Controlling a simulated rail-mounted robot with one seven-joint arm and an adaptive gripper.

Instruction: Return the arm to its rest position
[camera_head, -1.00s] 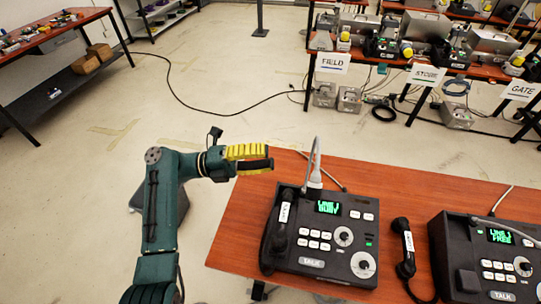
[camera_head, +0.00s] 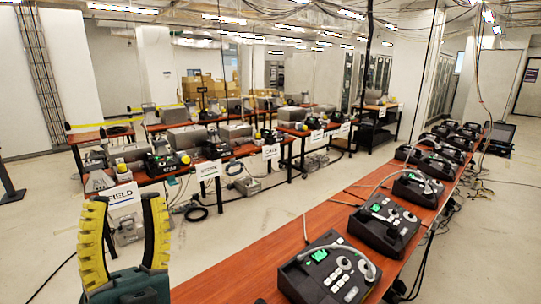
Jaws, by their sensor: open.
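My gripper (camera_head: 125,203) is at the lower left of the view, with its two yellow-padded fingers pointing up and spread apart. Nothing is between the fingers. Only the gripper and a bit of my green wrist show; the rest of my arm is out of view. The gripper appears left of the near end of the long red-brown table (camera_head: 235,270), apart from it. The nearest paging phone (camera_head: 325,270), black with a lit green display, sits on that table to the gripper's right.
More phones, such as a second one (camera_head: 385,222) and a third one (camera_head: 417,187), line the table toward the back right. A row of benches with a FIELD sign (camera_head: 118,195) and a STORE sign (camera_head: 208,170) stands beyond. Bare floor (camera_head: 230,228) lies between.

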